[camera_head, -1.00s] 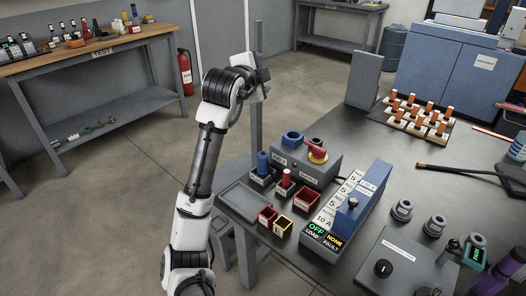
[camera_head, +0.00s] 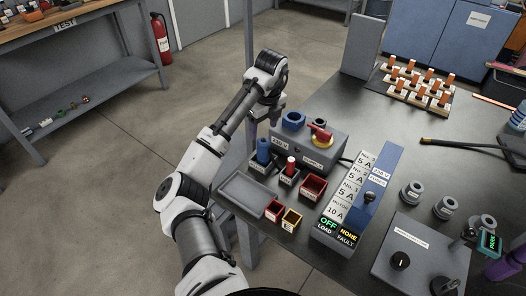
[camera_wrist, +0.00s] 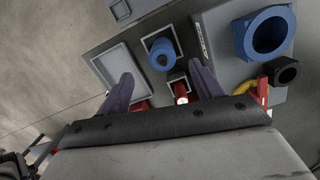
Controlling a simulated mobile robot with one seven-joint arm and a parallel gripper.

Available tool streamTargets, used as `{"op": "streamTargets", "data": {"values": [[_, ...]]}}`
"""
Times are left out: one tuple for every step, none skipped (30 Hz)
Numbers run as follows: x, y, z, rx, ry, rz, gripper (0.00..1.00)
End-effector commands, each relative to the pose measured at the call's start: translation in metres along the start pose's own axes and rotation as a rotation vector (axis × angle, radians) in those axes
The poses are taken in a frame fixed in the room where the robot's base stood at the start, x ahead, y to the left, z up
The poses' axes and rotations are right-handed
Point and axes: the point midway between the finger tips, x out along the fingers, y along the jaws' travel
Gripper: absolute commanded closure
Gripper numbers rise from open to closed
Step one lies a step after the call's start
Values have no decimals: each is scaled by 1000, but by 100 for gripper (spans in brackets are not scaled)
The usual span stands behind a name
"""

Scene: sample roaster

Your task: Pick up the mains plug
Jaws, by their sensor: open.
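The mains plug appears to be the blue cylinder (camera_head: 263,150) standing upright in a small dark labelled holder, left of the grey 230 V supply box (camera_head: 308,150). In the wrist view the blue plug (camera_wrist: 162,52) shows from above, round end up. My gripper (camera_head: 270,114) is above the bench edge, behind and above the plug in the head view. In the wrist view my gripper (camera_wrist: 164,82) has its two dark fingers apart, and the plug shows beyond and between them. Nothing is between the fingertips.
A red plug-like piece (camera_head: 291,166) stands in a holder right of the blue one. The supply box carries a blue socket (camera_head: 293,121) and a red rotary switch (camera_head: 321,133).

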Motion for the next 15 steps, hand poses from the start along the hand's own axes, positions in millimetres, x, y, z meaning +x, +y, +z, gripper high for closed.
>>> {"op": "streamTargets", "data": {"values": [[14, 0, -2, -1, 5, 0, 35], [19, -1, -2, 0, 5, -1, 35], [24, 0, -1, -1, 3, -1, 35], [28, 0, 0, -2, 2, 1, 35], [32, 0, 0, -2, 1, 0, 35], [36, 0, 0, -3, 0, -1, 35], [39, 0, 0, -3, 0, -1, 35], [42, 0, 0, -3, 0, -1, 35], [44, 0, 0, -2, -1, -1, 35], [45, 0, 0, -2, -1, -1, 35], [47, 0, 0, -2, -1, -1, 35], [50, 0, 0, -2, -1, -2, 35], [52, -1, -1, -3, -1, -1, 35], [56, -1, -2, -3, 0, 0, 35], [62, -1, -3, -2, 1, 0, 35]]}}
